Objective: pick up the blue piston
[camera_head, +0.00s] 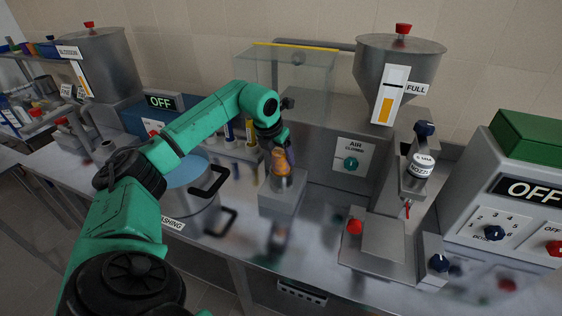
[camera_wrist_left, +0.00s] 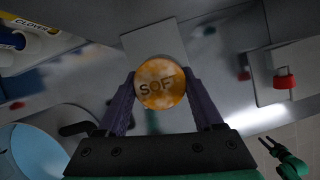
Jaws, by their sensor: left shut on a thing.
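My left gripper (camera_head: 283,155) is shut on an orange and white mottled piece (camera_head: 280,163), held over a grey metal block (camera_head: 284,200). In the left wrist view its round end (camera_wrist_left: 160,83) reads "SOFT", between the two fingers of my left gripper (camera_wrist_left: 160,95). Whether the piece touches the block, I cannot tell. A small blue piece (camera_head: 249,132) stands in the rack behind my left arm; I cannot tell if it is the blue piston. My right gripper (camera_wrist_left: 268,145) shows small in the left wrist view, its fingers apart and empty.
The filling machine's hopper (camera_head: 400,62) and nozzle (camera_head: 421,165) stand right. A clear-walled box (camera_head: 290,75) is behind. The counter right of the block has some bare room.

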